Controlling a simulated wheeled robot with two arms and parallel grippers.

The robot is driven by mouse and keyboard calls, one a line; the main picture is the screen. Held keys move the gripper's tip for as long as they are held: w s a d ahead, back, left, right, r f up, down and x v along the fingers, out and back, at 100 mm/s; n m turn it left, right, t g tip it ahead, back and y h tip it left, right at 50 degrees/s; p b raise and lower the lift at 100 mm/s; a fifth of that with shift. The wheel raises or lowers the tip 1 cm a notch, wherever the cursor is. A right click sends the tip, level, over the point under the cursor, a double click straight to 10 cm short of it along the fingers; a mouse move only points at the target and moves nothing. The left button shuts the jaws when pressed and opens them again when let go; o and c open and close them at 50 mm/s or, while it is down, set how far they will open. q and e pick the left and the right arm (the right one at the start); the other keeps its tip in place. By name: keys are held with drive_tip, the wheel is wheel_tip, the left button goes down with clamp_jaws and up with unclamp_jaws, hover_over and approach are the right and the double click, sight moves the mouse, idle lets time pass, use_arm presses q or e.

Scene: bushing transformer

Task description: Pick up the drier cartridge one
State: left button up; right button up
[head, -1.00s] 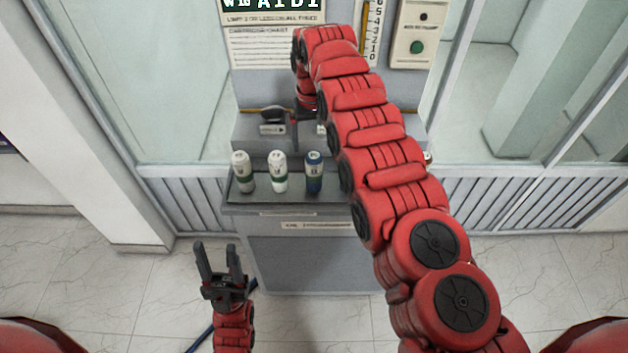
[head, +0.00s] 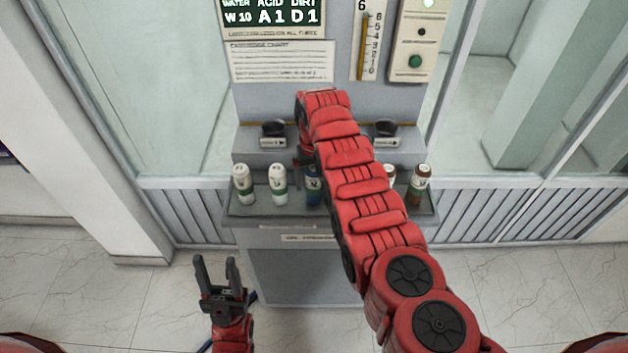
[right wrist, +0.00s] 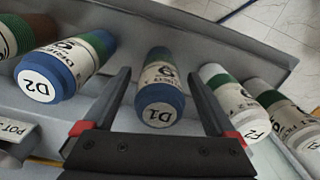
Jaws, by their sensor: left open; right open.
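The blue-capped cartridge marked D1 (right wrist: 160,98) stands among the row of cartridges; it also shows partly in the head view (head: 313,190), half behind my right arm. In the right wrist view my right gripper (right wrist: 160,76) is open, with one finger on each side of D1 and a gap visible on both sides. In the head view my right gripper is mostly hidden by its own arm. My left gripper (head: 217,262) is open and empty, low in front of the cabinet.
White cartridges with green bands (head: 278,185) stand close to D1. A brown-topped cartridge (head: 420,186) is at the right of the grey shelf (head: 235,214). Two black cups (head: 274,128) sit on the step behind. A panel with a chart (head: 280,62) rises behind.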

drive_tip(key=shift+f, duration=0.65)
clamp_jaws()
